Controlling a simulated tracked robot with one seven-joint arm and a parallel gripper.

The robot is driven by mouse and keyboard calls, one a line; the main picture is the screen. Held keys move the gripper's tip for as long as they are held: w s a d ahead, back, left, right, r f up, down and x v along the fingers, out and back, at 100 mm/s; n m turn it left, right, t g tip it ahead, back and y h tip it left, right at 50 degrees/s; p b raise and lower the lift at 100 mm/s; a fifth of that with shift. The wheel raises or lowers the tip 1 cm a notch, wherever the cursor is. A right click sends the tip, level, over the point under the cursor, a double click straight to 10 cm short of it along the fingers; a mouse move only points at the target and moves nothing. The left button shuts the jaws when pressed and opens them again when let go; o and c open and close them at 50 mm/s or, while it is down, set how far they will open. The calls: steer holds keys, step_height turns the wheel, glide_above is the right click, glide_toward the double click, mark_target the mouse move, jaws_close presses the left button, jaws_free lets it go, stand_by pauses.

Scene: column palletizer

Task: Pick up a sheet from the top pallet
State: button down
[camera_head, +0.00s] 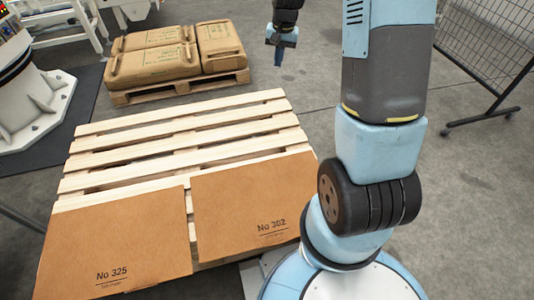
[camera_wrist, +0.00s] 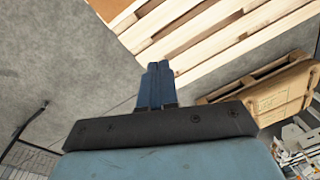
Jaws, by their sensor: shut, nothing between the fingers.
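Two brown cardboard sheets lie side by side on the near part of a wooden slatted pallet (camera_head: 180,125). The left sheet (camera_head: 118,240) is marked "No 325". The right sheet (camera_head: 250,205) is marked "No 302". A corner of a brown sheet (camera_wrist: 112,8) and the pallet slats (camera_wrist: 215,35) show in the wrist view. My gripper (camera_head: 278,60) is beyond the pallet's far right corner, apart from both sheets. In the wrist view its fingers (camera_wrist: 158,68) are together with nothing between them.
Several brown sacks (camera_head: 155,62) lie on a second pallet (camera_head: 180,90) behind. A wire mesh fence (camera_head: 490,45) stands at the right. A white machine base (camera_head: 35,100) stands at the left. Grey floor (camera_head: 300,95) between them is clear.

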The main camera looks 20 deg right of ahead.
steer(key=w+f+m+g, duration=0.1)
steer(key=w+f, duration=0.1)
steer(key=f, duration=0.8)
steer(key=w+f+m+g, duration=0.1)
steer(key=w+f, duration=0.1)
steer(key=f, duration=0.7)
steer(key=m+g+y, duration=0.1)
glide_toward(269, 158)
steer(key=w+d+r, duration=0.3)
steer(key=r, duration=0.1)
steer(key=shift+m, duration=0.3)
steer(key=x, duration=1)
steer(key=shift+w+f, duration=0.15)
steer(key=shift+f, duration=0.3)
steer(key=shift+s+a+r, duration=0.15)
steer(key=shift+s+a, duration=1.15)
steer(key=shift+s, duration=0.15)
